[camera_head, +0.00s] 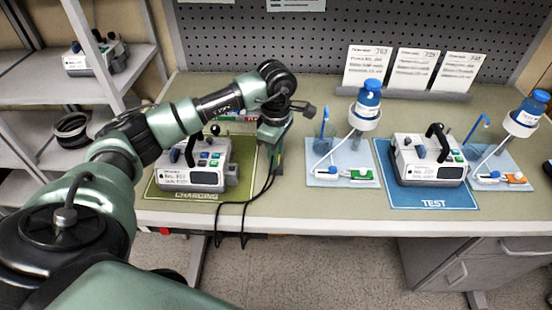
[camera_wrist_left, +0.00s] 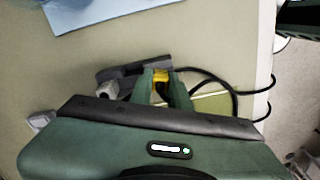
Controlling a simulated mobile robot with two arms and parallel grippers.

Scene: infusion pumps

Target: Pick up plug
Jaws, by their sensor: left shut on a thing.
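My left gripper (camera_head: 278,155) is low over the table, just right of the green charging mat. In the left wrist view its two fingers (camera_wrist_left: 159,82) are shut on a small yellow and dark piece, which looks like the plug (camera_wrist_left: 160,76). A black cable (camera_wrist_left: 222,82) runs from beside the fingers toward the table edge. In the head view the cable (camera_head: 246,205) hangs over the front edge, and the gripper hides the plug. A dark grey block (camera_wrist_left: 118,73) lies right behind the fingers; I cannot tell whether the plug touches it.
A pump (camera_head: 203,170) stands on the charging mat (camera_head: 160,188), left of the gripper. Another pump (camera_head: 428,160) stands on the blue test mat (camera_head: 432,200). Bottles on stands (camera_head: 365,105) and cards (camera_head: 368,66) are to the right. Table between the mats is partly clear.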

